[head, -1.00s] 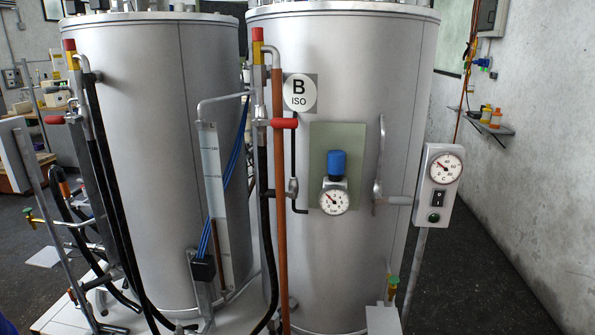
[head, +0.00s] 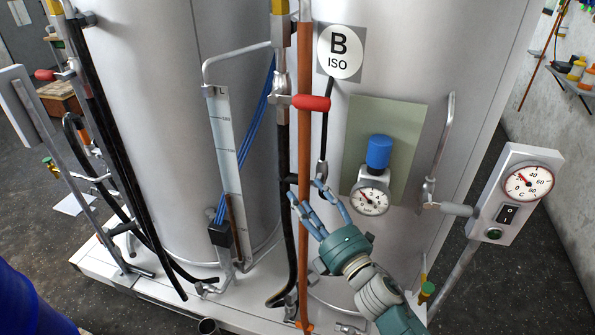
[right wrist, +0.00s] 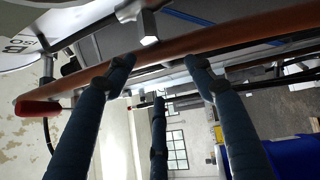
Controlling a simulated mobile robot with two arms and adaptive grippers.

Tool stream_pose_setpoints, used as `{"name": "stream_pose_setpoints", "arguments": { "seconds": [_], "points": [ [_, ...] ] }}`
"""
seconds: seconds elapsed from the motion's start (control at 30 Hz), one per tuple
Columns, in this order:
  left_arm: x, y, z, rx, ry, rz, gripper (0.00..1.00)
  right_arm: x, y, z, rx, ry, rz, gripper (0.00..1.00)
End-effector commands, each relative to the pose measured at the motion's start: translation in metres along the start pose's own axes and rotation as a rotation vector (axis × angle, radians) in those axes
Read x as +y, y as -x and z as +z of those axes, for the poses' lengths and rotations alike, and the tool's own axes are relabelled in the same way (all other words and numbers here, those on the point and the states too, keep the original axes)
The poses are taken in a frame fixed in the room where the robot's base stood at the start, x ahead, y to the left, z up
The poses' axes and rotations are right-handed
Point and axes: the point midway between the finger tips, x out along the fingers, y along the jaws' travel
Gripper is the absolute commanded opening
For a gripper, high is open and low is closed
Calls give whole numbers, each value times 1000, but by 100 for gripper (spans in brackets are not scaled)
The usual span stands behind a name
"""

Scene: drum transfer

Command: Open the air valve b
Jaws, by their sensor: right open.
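Tank B (head: 400,45) bears a white "B ISO" sign (head: 340,52). A valve with a red handle (head: 311,102) sits on the pipework left of the sign, its handle pointing right across the copper pipe (head: 304,150). The red handle also shows at the left in the right wrist view (right wrist: 38,107). I cannot tell from a label which valve is air valve b. My right gripper (head: 306,193) is open, its fingers pointing up near the copper pipe, below the red handle. In the right wrist view its fingertips (right wrist: 158,78) are close to the pipe; contact is unclear. My left gripper is out of view.
A blue-capped regulator with a gauge (head: 372,190) is mounted right of my right gripper. A grey control box (head: 515,195) with a dial stands farther right. Black hoses and a level scale (head: 226,140) are to the left. A blue rounded object (head: 25,305) fills the lower left corner.

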Motion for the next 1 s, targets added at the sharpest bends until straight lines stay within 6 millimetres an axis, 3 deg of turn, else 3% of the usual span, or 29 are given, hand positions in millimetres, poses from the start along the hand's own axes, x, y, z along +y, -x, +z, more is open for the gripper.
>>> {"name": "stream_pose_setpoints", "arguments": {
  "seconds": [0.17, 0.4, 0.57, 0.83, 1.0],
  "points": [
    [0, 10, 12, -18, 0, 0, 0, 3, -38, 1, -1, -1, 2, 54],
    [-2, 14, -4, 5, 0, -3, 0, 1, -72, 1, -2, -3, 0, 54],
    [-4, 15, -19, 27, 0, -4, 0, 0, -80, 0, -1, -2, -1, 54],
    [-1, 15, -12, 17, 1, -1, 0, 0, -82, 0, -1, -2, -1, 54],
    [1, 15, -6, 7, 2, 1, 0, 0, -81, 1, -1, -2, -1, 22]
  ]
}}
